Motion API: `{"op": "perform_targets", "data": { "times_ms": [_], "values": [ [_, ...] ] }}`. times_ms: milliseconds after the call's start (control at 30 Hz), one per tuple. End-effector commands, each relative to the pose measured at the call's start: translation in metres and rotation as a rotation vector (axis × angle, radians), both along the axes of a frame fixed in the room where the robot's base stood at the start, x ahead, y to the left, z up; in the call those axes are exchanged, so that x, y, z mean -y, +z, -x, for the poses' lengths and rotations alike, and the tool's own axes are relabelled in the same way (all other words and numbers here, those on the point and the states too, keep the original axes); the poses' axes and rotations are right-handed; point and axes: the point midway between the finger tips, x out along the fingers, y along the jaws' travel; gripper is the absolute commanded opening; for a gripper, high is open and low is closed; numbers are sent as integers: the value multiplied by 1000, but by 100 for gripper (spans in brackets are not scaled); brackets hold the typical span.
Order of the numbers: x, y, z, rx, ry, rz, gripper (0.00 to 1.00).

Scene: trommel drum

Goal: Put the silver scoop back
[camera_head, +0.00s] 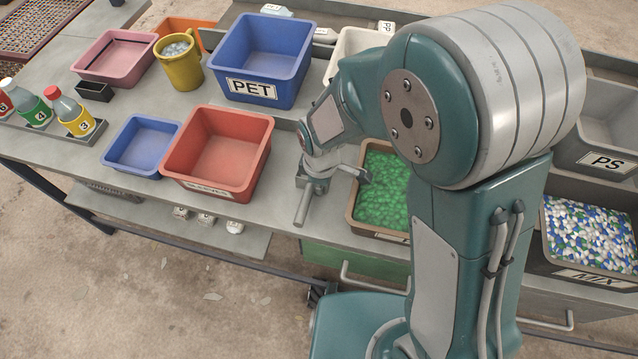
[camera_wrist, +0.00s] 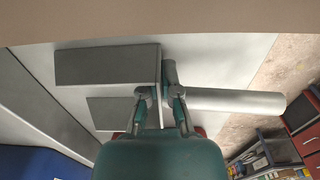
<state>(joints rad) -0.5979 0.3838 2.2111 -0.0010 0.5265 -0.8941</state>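The silver scoop (camera_wrist: 238,101) shows in the wrist view, with a round handle pointing right and flat grey box-like walls on the left. My gripper (camera_wrist: 160,92) has its two fingers close around the scoop where handle and walls meet. In the head view my gripper (camera_head: 316,178) is over the bench, between the red bin and the tan tray of green pellets (camera_head: 382,200). The scoop's handle (camera_head: 302,207) points toward the bench's front edge there. Whether the scoop touches the bench is unclear.
A red bin (camera_head: 218,150) and a small blue bin (camera_head: 142,145) stand left of my gripper. A blue PET bin (camera_head: 260,60), yellow mug (camera_head: 178,62), pink bin (camera_head: 115,57) and small black box (camera_head: 94,91) stand farther back. Bottles (camera_head: 72,113) stand at far left.

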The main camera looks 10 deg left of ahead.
Motion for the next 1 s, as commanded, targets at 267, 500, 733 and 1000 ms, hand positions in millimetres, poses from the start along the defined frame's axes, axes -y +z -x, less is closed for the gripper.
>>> {"op": "perform_targets", "data": {
  "times_ms": [267, 500, 733, 1000],
  "values": [
    [-3, -2, 0, 0, 0, 3, 43],
    [-3, -2, 0, 0, 0, 3, 43],
    [-1, 22, 0, 4, 0, -2, 43],
    [-2, 79, 0, 4, 0, -1, 43]
  ]
}}
